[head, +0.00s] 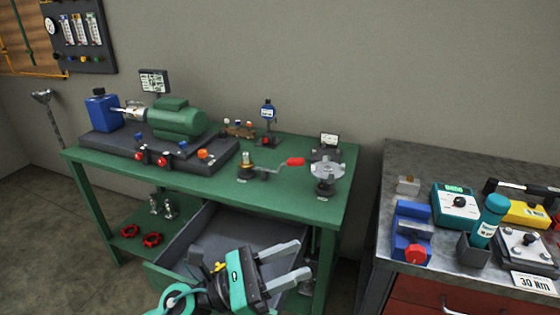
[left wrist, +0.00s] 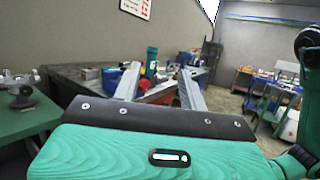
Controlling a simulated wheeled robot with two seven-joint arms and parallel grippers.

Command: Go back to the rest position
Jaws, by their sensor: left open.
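My left gripper (head: 291,265) shows at the bottom middle of the head view, in front of the green workbench and over its open drawer. Its two grey fingers are spread apart and point right, with nothing between them. In the left wrist view its fingers (left wrist: 160,84) are also apart and empty, pointing towards the grey table. My right gripper is not in either view.
The green workbench (head: 275,202) carries a green pump motor (head: 177,119) and small fittings. Its grey drawer (head: 215,232) stands open below my gripper. A grey table (head: 405,155) with tools stands at the right. Bare floor (head: 50,250) lies at the left.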

